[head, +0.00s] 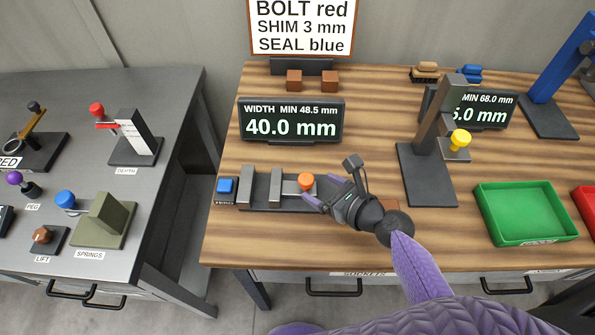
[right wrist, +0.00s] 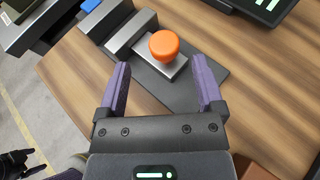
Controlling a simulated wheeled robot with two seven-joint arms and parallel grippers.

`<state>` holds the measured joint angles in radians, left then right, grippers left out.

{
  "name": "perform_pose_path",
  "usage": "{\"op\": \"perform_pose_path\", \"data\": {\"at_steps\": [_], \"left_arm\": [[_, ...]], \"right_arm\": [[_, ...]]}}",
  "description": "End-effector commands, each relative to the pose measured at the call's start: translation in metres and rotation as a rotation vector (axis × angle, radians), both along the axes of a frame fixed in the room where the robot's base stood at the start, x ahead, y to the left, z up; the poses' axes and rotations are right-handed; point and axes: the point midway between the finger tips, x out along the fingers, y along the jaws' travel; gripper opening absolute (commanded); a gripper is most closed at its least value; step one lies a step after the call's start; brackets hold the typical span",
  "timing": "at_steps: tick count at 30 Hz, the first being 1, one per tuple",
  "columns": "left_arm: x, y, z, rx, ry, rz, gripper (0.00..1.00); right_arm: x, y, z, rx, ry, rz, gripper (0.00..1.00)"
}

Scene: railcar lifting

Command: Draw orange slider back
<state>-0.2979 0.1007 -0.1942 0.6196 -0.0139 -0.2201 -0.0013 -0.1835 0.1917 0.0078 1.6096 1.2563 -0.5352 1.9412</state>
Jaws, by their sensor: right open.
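The orange slider knob (head: 306,181) sits on a grey metal slide on a dark base plate (head: 258,206), left of centre on the wooden table. Two grey upright blocks stand to its left. My right gripper (head: 320,189) is open, just right of the knob. In the right wrist view, the orange knob (right wrist: 164,44) lies ahead of the open purple fingers (right wrist: 162,88), with nothing between them. I cannot tell whether a finger touches the knob.
A display (head: 291,121) reading 40.0 mm, labelled WIDTH MIN 48.5 mm, stands behind the slider. A blue button (head: 226,186) is at the left end. A gauge stand (head: 430,175) and green tray (head: 525,213) are to the right. A grey side table (head: 160,95) stands left.

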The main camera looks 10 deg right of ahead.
Motion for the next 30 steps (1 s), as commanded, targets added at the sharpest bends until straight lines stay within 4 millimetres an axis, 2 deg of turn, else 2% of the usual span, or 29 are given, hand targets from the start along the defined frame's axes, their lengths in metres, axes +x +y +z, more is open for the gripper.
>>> {"op": "perform_pose_path", "data": {"at_steps": [3, 7, 12, 18, 20, 30], "left_arm": [[-0.013, -0.005, -0.012, -0.006, 0.026, -0.002, 0.87], [-0.011, -0.010, -0.018, -0.015, 0.023, -0.002, 0.87], [-0.006, -0.011, -0.019, -0.016, 0.014, -0.001, 0.87], [-0.003, -0.009, -0.018, -0.014, 0.007, -0.002, 0.87], [-0.002, -0.007, -0.018, -0.011, 0.006, -0.003, 0.87], [-0.002, 0.000, -0.018, 0.001, 0.006, -0.004, 0.87]], "right_arm": [[0.023, 0.012, -0.013, 0.000, -0.002, 0.000, 0.86], [0.038, 0.021, -0.020, -0.002, -0.001, 0.003, 0.86], [0.046, 0.026, -0.022, -0.003, -0.001, 0.002, 0.86], [0.046, 0.026, -0.022, -0.004, -0.001, 0.004, 0.86], [0.046, 0.026, -0.022, -0.004, -0.001, 0.004, 0.75], [0.046, 0.026, -0.022, -0.005, -0.001, 0.004, 0.03]]}}
